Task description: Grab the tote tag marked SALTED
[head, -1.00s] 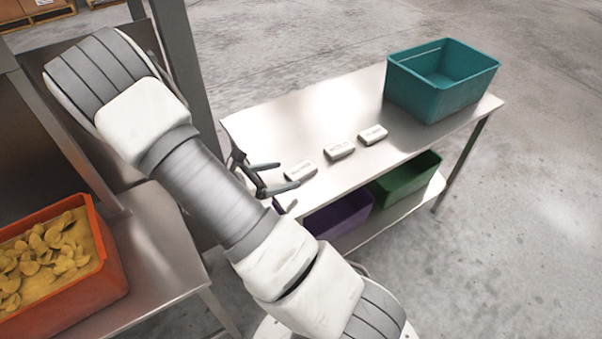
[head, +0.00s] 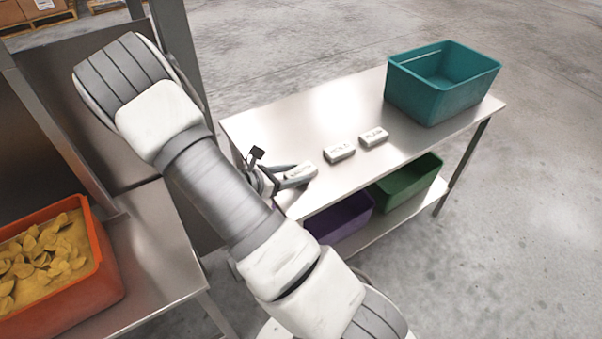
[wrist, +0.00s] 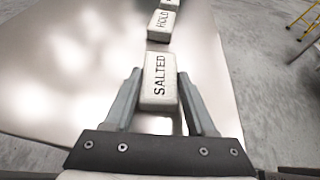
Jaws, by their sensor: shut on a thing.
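The SALTED tag (wrist: 158,84) is a small pale block with dark lettering. In the wrist view it lies between the two fingers of my gripper (wrist: 159,95), which is shut on it. In the head view the tag (head: 302,172) is the nearest of the row on the steel table (head: 290,110), with my gripper (head: 293,174) around it. The tag appears to be at the tabletop; whether it is lifted at all I cannot tell.
The HOLD tag (head: 339,151) and a third tag (head: 374,137) lie farther along the table. A teal tote (head: 440,95) stands at its far end. Purple (head: 340,222) and green (head: 410,188) totes sit on the lower shelf. An orange tote of chips (head: 105,270) stands at left.

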